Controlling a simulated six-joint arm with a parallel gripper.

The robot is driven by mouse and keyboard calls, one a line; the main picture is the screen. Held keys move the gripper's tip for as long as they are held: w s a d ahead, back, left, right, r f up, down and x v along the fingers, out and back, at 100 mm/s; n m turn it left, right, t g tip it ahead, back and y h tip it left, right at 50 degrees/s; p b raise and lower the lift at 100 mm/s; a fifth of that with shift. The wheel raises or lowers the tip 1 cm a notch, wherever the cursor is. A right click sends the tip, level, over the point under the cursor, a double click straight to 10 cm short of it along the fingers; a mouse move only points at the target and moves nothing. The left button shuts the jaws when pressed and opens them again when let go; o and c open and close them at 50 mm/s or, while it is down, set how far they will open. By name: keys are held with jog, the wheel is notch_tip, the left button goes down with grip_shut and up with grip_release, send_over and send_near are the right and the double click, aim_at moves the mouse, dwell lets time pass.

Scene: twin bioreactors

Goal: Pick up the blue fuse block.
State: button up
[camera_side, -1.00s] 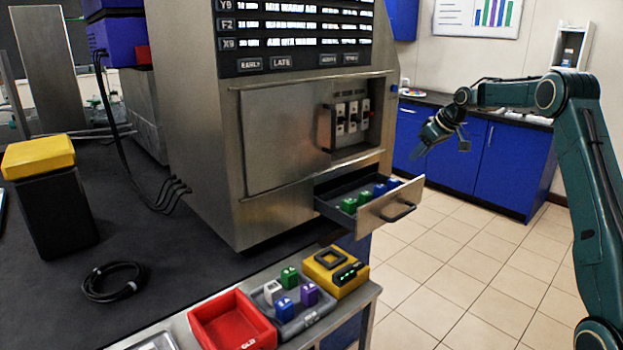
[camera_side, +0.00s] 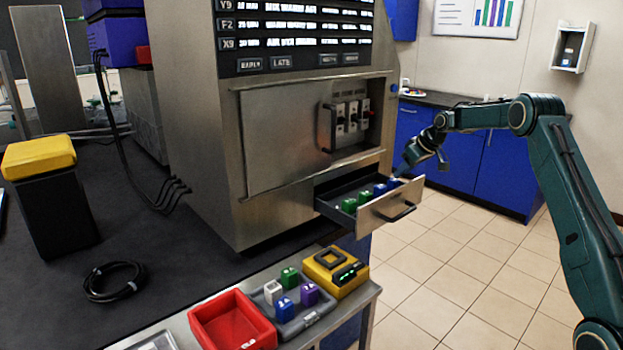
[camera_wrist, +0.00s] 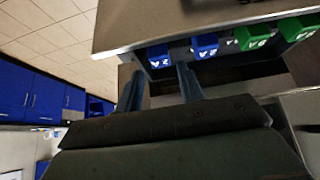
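In the side view, two blue fuse blocks sit in the open drawer, one (camera_side: 380,189) beside the green blocks and one (camera_side: 392,183) nearer my gripper. In the wrist view they show as an end block (camera_wrist: 158,57) and its neighbour (camera_wrist: 205,45). Another blue block (camera_side: 284,309) sits in the grey tray at the front. My gripper (camera_side: 400,172) is just above the drawer's right end, pointing down. In the wrist view its fingers (camera_wrist: 160,70) are apart, with the end blue block showing between and beyond the tips. I cannot tell whether they touch it.
Two green blocks (camera_side: 356,202) share the drawer. A grey tray (camera_side: 302,322), red bin (camera_side: 232,322) and yellow device (camera_side: 335,270) stand below on the bench.

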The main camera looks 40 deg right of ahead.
aim_at(395, 180)
jog(key=shift+x, duration=2.5)
jog(key=c, duration=0.8)
jog(key=shift+o, duration=0.2)
jog(key=shift+r, duration=0.1)
notch_tip(395, 180, up, 10)
jog(key=shift+s, duration=0.1)
